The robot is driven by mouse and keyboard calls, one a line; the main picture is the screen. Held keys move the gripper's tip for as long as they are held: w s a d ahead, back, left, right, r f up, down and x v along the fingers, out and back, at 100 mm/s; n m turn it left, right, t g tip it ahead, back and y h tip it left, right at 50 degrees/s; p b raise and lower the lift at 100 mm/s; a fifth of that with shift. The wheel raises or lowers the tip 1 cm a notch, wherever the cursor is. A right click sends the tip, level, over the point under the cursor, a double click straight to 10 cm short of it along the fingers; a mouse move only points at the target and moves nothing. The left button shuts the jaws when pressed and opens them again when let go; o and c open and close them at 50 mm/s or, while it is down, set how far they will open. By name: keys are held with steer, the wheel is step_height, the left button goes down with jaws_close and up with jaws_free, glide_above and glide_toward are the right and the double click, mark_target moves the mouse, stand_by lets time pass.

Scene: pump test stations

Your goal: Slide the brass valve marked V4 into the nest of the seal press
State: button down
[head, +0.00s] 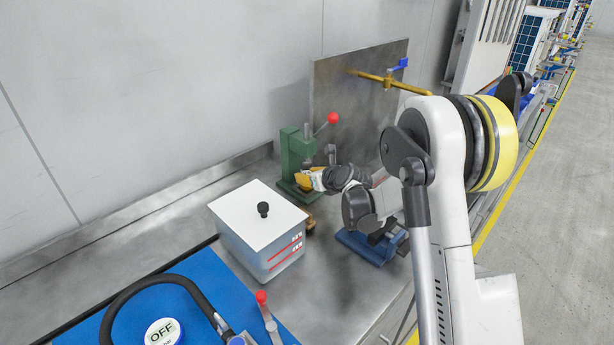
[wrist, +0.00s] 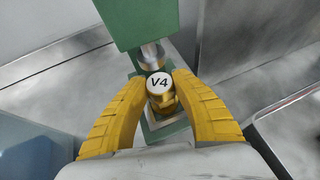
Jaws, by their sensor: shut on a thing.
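The brass valve marked V4 (wrist: 160,89) shows in the wrist view with its white round label facing the camera. My gripper (wrist: 161,84) is shut on it, one yellow finger on each side. The green seal press (head: 292,155), with a red-knobbed lever, stands at the back of the bench. In the wrist view its green body (wrist: 140,20) and steel ram (wrist: 152,55) are just beyond the valve. The valve is over or at the press base; I cannot tell whether it is seated, as the nest is mostly hidden. In the head view my gripper (head: 304,180) is at the press front.
A blue vise-like fixture (head: 370,246) sits below my arm. A steel panel with a brass pipe (head: 368,76) stands behind.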

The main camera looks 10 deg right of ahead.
stand_by(0.4)
steer(key=c, duration=1)
jaws_free()
steer(key=shift+c, duration=0.2)
steer(key=s+r+n+g, duration=0.1)
steer(key=s+r+n, duration=0.35)
steer(key=s, duration=0.45)
steer(key=s+r+n+g+h, duration=0.1)
steer(key=s+r+n, duration=0.4)
steer(key=s, duration=0.4)
steer(key=s+r+n+g, duration=0.1)
steer(key=s+r+n, duration=0.2)
steer(key=s+n, duration=0.5)
steer(key=s+d+f+n+h, duration=0.1)
steer(key=s+n, duration=0.6)
steer(key=s, duration=0.2)
steer(key=s+d+n+g+h, duration=0.1)
steer(key=s+d+n+h, duration=0.1)
steer(key=s+n, duration=0.5)
steer(key=shift+s+f+n+g, duration=0.3)
steer(key=shift+s+f+n, duration=0.05)
steer(key=shift+s, duration=0.7)
